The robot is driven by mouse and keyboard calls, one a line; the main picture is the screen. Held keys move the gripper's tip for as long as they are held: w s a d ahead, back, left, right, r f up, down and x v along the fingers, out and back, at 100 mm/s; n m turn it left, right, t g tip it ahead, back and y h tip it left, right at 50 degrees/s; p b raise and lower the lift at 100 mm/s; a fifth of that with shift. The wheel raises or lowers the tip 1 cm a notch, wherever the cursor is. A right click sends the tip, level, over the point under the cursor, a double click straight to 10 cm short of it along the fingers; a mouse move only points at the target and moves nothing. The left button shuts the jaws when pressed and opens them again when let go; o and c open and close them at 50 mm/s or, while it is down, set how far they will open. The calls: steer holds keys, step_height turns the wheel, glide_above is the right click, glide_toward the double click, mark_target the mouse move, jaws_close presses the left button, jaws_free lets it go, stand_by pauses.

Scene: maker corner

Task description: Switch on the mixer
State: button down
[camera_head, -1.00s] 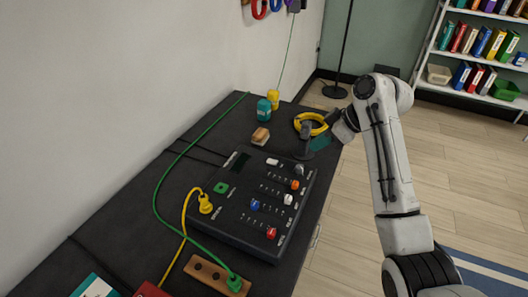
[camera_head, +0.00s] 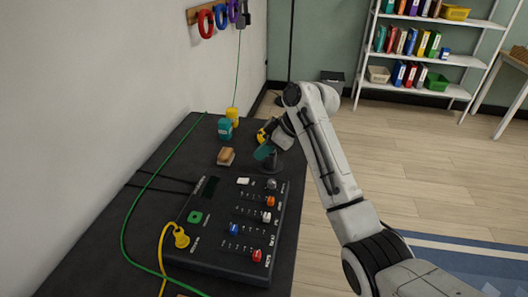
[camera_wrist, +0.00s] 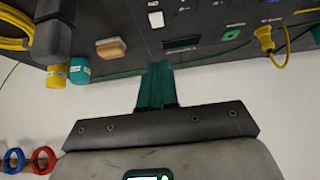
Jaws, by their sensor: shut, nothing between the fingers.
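The mixer (camera_head: 209,262) is a dark panel lying on the dark bench, with a white button (camera_head: 243,181), a grey knob (camera_head: 271,184), a dark display (camera_head: 211,187), a green square (camera_head: 195,217) and orange, white, blue and red sliders. A yellow plug (camera_head: 181,237) sits at its left. My gripper (camera_head: 263,152) has teal fingers, shut and empty, beyond the mixer's far edge. In the wrist view my gripper (camera_wrist: 157,72) points toward the mixer's edge; the white button (camera_wrist: 156,19) and display (camera_wrist: 182,44) lie beyond it, apart from the fingertips.
A dark post (camera_head: 271,163) stands close to my gripper, with a yellow cable coil (camera_head: 262,135) behind. A wooden block (camera_head: 226,156), a teal jar (camera_head: 225,129) and a yellow jar (camera_head: 232,116) stand to the left. A green cable (camera_head: 143,190) runs along the bench by the wall.

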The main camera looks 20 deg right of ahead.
glide_above(244, 180)
steer(key=s+d, duration=0.1)
steer(key=f, duration=0.5)
steer(key=shift+s+d+f, duration=0.1)
steer(key=shift+d+f, duration=0.1)
steer(key=shift+f, duration=0.05)
steer(key=shift+s+d+f, duration=0.1)
steer(key=shift+d+f, duration=0.1)
steer(key=shift+f, duration=1.75)
steer(key=shift+d, duration=0.1)
steer(key=shift+s+f+b, duration=0.15)
steer(key=shift+f+b, duration=0.2)
steer(key=shift+b, duration=0.1)
steer(key=shift+r, duration=0.25)
steer(key=shift+r+p, duration=0.65)
steer(key=shift+p, duration=0.05)
